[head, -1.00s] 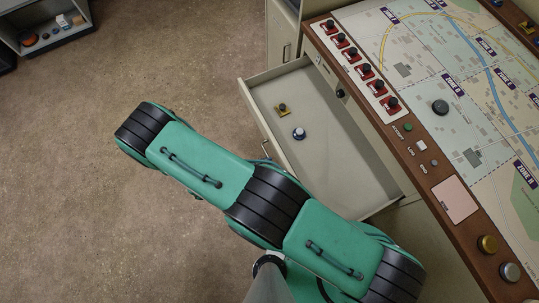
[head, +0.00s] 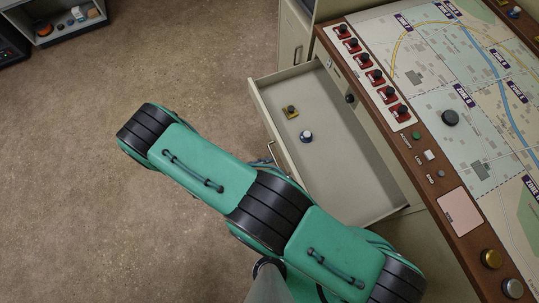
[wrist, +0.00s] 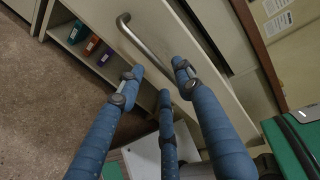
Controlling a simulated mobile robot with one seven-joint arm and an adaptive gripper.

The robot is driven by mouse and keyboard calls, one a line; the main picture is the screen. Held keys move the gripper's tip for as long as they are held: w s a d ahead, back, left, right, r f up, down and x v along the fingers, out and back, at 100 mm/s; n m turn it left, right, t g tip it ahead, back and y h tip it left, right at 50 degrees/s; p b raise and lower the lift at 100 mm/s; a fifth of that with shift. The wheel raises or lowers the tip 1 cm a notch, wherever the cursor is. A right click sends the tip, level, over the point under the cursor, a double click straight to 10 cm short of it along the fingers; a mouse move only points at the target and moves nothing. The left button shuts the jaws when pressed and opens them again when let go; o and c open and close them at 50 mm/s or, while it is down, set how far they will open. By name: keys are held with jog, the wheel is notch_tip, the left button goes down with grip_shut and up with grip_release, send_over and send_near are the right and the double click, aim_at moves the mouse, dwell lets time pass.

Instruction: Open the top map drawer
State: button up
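The beige drawer (head: 345,190) under the console stands pulled out in the head view, its inside showing. In the wrist view a curved metal handle (wrist: 143,46) is on a beige front panel (wrist: 178,35). My gripper (wrist: 158,75) has its blue fingers spread, with nothing between them. The fingertips are near the handle's lower end, apart from it as far as I can tell. My arm hides most of the gripper in the head view.
The console top (head: 435,170) with its map, red-based levers and buttons overhangs the drawer on the right. A low shelf (head: 55,33) stands far left. The wrist view shows a shelf with coloured binders (wrist: 92,46). Open brown floor (head: 70,190) lies left.

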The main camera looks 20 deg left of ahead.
notch_tip(320, 180, up, 8)
jog(key=s+a, duration=0.1)
jog(key=shift+s+a+f, duration=0.25)
jog(key=shift+s+a, duration=0.1)
dwell(0.3)
dwell(0.5)
